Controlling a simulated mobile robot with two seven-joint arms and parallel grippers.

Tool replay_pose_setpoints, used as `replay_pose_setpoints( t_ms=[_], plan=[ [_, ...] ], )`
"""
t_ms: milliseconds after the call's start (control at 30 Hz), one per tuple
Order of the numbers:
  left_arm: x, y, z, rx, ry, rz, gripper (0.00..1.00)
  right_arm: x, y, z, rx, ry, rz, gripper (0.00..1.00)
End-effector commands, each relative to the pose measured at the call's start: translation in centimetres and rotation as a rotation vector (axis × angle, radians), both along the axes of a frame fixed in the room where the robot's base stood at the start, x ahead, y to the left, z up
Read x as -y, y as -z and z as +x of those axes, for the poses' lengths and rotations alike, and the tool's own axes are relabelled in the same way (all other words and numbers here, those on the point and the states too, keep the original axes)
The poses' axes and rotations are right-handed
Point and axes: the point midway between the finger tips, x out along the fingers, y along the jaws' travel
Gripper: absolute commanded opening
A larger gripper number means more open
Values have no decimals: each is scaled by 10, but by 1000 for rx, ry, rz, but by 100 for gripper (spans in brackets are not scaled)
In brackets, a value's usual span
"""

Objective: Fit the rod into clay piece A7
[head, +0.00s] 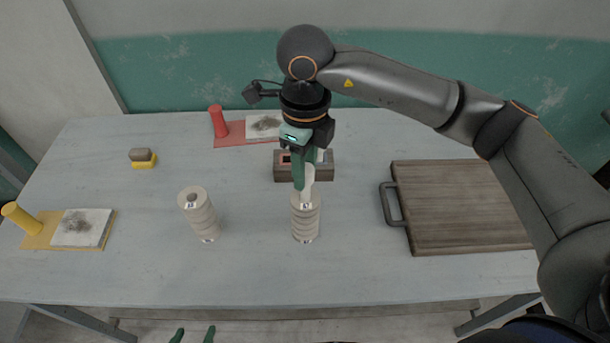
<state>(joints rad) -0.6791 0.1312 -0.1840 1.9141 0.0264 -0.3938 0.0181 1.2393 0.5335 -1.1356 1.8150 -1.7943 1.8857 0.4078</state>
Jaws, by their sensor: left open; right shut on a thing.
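Two ribbed, cream clay pieces stand upright on the table: one at centre (305,220) and one to its left (203,218). Each has a small label near its base, too small to read, so I cannot tell which is A7. The left one has a dark grey spot at its top. My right gripper (304,172), with green fingers pointing down, is shut on a pale rod (308,184) above the centre piece. The rod's lower end meets that piece's top; whether it is inside I cannot tell. My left gripper (192,337) shows only its open green fingertips at the bottom edge.
Behind the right gripper is a brown box (289,173). A wooden board (460,205) with a handle lies right. A red board (230,138) with a red cylinder, a yellow board (48,233) with a yellow cylinder, and a grey-yellow block (142,158) lie around. The front middle is clear.

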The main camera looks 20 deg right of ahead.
Motion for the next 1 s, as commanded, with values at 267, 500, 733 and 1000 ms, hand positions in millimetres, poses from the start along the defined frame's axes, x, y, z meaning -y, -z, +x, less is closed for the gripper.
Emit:
replay_pose_setpoints(
  t_ms=[267, 500, 733, 1000],
  plan=[
    [0, 2, 0, 1, 0, 0, 74, 0, 4, 0, 2, -1, 1, 0],
    [0, 5, 0, 1, 0, 0, 74, 0, 7, 0, 1, 0, 0, 48],
    [0, 5, 0, 1, 0, 0, 74, 0, 7, 0, 1, 0, 1, 68],
    [0, 1, 0, 1, 1, 1, 74, 0, 3, 0, 1, -1, 1, 68]
  ],
)
